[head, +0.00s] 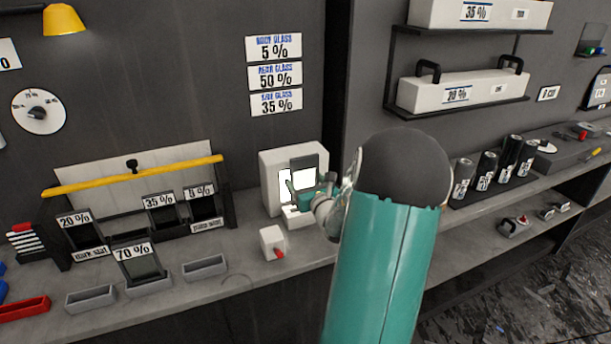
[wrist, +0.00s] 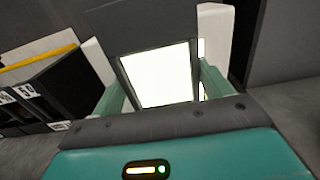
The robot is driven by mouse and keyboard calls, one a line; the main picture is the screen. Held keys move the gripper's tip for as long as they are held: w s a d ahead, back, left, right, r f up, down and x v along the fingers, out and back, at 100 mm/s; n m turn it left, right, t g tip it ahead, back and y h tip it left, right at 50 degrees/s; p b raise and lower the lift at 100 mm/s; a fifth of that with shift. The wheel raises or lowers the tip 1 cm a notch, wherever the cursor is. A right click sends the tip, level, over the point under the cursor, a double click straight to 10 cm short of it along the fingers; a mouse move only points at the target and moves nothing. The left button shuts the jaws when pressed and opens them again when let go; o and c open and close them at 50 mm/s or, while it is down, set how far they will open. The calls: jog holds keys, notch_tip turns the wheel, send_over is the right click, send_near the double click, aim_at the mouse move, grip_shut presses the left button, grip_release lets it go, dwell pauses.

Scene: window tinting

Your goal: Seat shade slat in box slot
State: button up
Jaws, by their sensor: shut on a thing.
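My gripper (head: 308,194) is shut on a dark-framed shade slat (head: 305,176). In the wrist view, the green fingers of my gripper (wrist: 160,88) are on either side of the slat (wrist: 150,33), whose pane looks bright white. The slat is in front of a white light box (head: 280,160) with a lit face; I cannot tell if they touch. Another slat marked 70 % (head: 133,250) leans in a grey tray. My arm hides part of the bench.
A yellow bar (head: 130,177) runs above the boxes. Grey trays (head: 205,266) and a small white block with a red part (head: 272,242) lie along the bench front. Dark cylinders (head: 487,165) stand at right. Shelves (head: 460,105) hang above them. Signs list body 5 %, rear 50 %, side 35 %.

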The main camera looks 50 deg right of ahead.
jog(key=shift+f, duration=0.6)
jog(key=shift+f, duration=2.8)
dwell(1.2)
jog(key=o, duration=1.1)
jog(key=v, duration=1.3)
jog(key=shift+s+a, duration=0.2)
jog(key=shift+s, duration=0.15)
jog(key=shift+f, duration=0.1)
